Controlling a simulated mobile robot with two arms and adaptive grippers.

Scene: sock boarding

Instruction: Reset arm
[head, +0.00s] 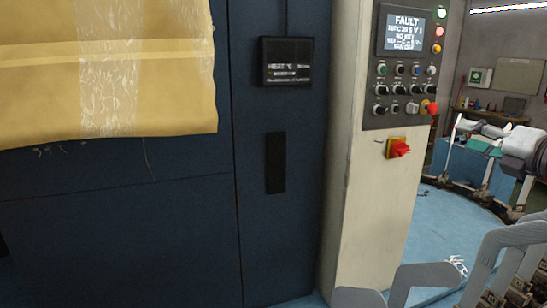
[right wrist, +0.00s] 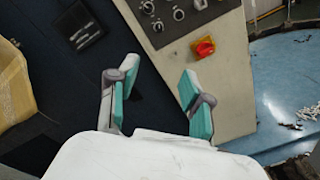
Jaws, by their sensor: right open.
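My right gripper (head: 484,152) is at the right of the head view, over the blue floor. In the right wrist view my right gripper (right wrist: 160,76) has its two grey fingers with teal pads spread apart. Nothing is between them. The fingers point toward the machine front, and the red rotary switch (right wrist: 203,47) shows beyond the right fingertip. The switch on its yellow plate also shows in the head view (head: 399,149), left of the gripper and apart from it. My left gripper is not in view.
The control panel (head: 408,99) has several buttons and a screen (head: 405,31) reading FAULT. The dark blue cabinet (head: 120,230) fills the left, behind a tan, taped, box-like thing (head: 40,75). Grey looped forms (head: 500,250) stand at the lower right. Blue floor (head: 425,225) is open between.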

